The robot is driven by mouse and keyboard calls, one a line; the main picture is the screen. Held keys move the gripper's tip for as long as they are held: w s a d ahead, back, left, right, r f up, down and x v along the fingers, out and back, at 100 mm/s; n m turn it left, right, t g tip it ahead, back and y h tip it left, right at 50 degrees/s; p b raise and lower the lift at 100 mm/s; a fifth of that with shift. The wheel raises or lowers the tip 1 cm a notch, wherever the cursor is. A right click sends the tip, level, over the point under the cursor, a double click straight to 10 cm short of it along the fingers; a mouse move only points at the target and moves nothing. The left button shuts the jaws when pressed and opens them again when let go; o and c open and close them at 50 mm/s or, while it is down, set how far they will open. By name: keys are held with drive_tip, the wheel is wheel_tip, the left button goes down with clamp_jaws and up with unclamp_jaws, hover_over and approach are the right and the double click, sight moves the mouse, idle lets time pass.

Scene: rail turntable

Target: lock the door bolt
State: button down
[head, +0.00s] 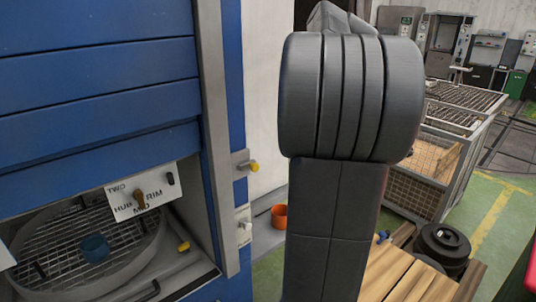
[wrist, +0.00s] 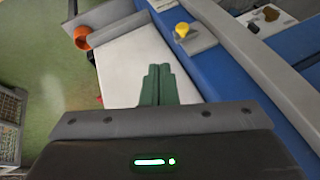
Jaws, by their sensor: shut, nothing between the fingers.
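The door bolt appears as a yellow knob (head: 254,166) on a small grey bracket (head: 240,163), on the blue frame beside the grey upright. In the wrist view the yellow knob (wrist: 182,30) sits on its grey plate (wrist: 198,41), ahead and to the right of my fingertips, apart from them. I cannot tell whether the bolt is engaged. My gripper (wrist: 157,70) shows as two green fingers closed together with nothing between them. In the head view my dark arm stands in the centre and my gripper is hidden.
The blue cabinet front (head: 95,90) fills the left, with a round mesh drum (head: 45,235) and a label plate (head: 141,191) in its opening. An orange bucket (head: 279,216) stands on the floor. A wire cage (head: 410,187) and black drum (head: 441,245) stand right.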

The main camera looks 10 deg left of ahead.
approach(250, 166)
drive_tip(key=w+d+f, duration=0.3)
drive_tip(key=a, duration=0.1)
drive_tip(key=s+a+f+p, duration=0.1)
drive_tip(key=a+f, duration=0.1)
drive_tip(key=shift+s+a+f, duration=0.2)
drive_tip(key=shift+s, duration=0.15)
drive_tip(key=shift+s+a, duration=0.9)
drive_tip(key=shift+s, duration=0.35)
